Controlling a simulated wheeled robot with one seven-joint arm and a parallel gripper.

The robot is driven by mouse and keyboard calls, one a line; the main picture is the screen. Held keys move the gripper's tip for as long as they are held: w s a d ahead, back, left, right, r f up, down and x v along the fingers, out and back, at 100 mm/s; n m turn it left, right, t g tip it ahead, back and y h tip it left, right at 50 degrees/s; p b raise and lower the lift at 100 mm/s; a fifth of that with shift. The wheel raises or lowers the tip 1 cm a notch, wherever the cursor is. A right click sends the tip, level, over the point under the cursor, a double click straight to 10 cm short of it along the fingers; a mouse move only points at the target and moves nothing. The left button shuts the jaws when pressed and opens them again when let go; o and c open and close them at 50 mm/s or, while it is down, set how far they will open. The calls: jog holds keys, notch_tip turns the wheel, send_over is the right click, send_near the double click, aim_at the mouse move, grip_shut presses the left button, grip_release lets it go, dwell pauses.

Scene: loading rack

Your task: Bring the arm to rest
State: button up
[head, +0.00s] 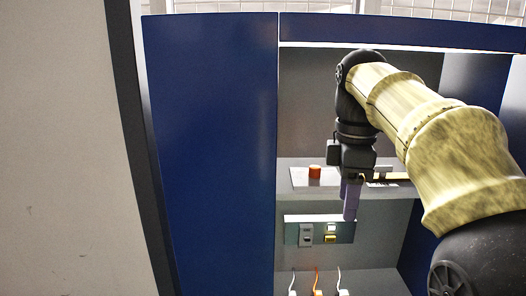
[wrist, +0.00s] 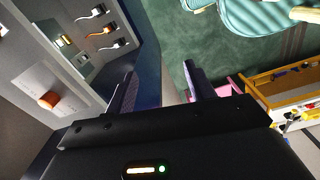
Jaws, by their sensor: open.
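My gripper (head: 350,203) hangs from my arm in front of the blue cabinet (head: 210,150), at its lit recess. The fingers point down, in front of the panel with switches (head: 304,234). In the wrist view my gripper (wrist: 160,88) has its two dark fingers well apart. Nothing is between them. An orange-red knob (head: 315,171) on a pale plate sits on the shelf to the left of my gripper; it also shows in the wrist view (wrist: 48,100). I cannot tell how far the fingers are from the panel.
Cables with plugs (head: 317,291), one orange and two white, stand on the lower ledge. A shelf (head: 410,207) crosses the recess. In the wrist view a yellow-framed crate (wrist: 262,92) and a teal striped object (wrist: 255,15) are on the right. Green floor (wrist: 180,40) lies open between.

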notch_tip(320, 180, down, 34)
jog(key=s+m+t+b, duration=0.2)
jog(key=m+b, duration=0.7)
jog(key=m, duration=0.2)
jog(key=s+f+m+b, duration=0.2)
jog(key=s+f+m, duration=0.3)
jog(key=f, duration=0.5)
jog(key=shift+s+d+f+t, duration=0.15)
jog(key=shift+s+t, duration=0.15)
jog(key=shift+s, duration=0.35)
